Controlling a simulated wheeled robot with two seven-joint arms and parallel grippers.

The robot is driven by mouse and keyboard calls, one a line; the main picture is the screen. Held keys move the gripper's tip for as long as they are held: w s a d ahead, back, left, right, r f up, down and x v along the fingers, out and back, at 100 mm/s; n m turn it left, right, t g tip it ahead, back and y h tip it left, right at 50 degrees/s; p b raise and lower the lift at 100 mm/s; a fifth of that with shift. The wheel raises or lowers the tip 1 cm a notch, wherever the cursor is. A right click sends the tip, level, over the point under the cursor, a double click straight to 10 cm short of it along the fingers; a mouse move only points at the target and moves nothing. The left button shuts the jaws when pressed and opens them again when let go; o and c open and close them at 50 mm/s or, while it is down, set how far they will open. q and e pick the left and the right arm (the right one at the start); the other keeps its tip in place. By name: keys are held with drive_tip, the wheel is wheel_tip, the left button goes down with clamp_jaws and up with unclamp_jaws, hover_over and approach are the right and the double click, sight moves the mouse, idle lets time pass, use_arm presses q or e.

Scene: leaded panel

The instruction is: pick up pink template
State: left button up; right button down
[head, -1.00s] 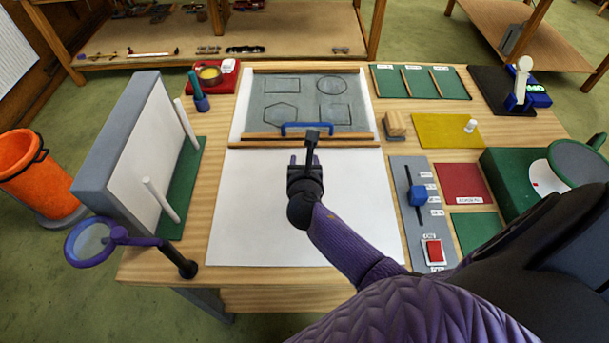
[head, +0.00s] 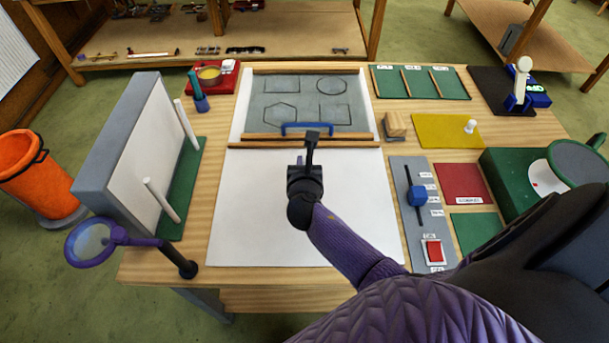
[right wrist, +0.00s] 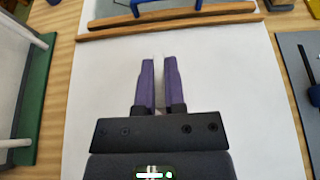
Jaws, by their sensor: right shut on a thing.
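My right gripper (head: 303,160) is over the upper middle of the white sheet (head: 240,225), below the wooden strip. In the right wrist view its two purple fingers (right wrist: 159,80) point toward the far side of the bench. They are shut on a thin pale piece (right wrist: 158,88), of which only a narrow sliver shows between them. I cannot tell its colour or outline. No pink template shows clearly in either view. My left gripper is not in view.
A grey board with drawn shapes (head: 280,98) and a blue handle (head: 307,128) lies beyond the gripper. An upright white panel (head: 137,150) and a purple ring lens (head: 90,242) stand left. A slider panel (head: 408,180) lies right. The white sheet is otherwise clear.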

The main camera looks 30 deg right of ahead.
idle(0.9)
wheel_tip(320, 180, up, 10)
drive_tip(key=p, duration=0.5)
drive_tip(key=shift+f, duration=0.25)
drive_tip(key=shift+r, duration=0.25)
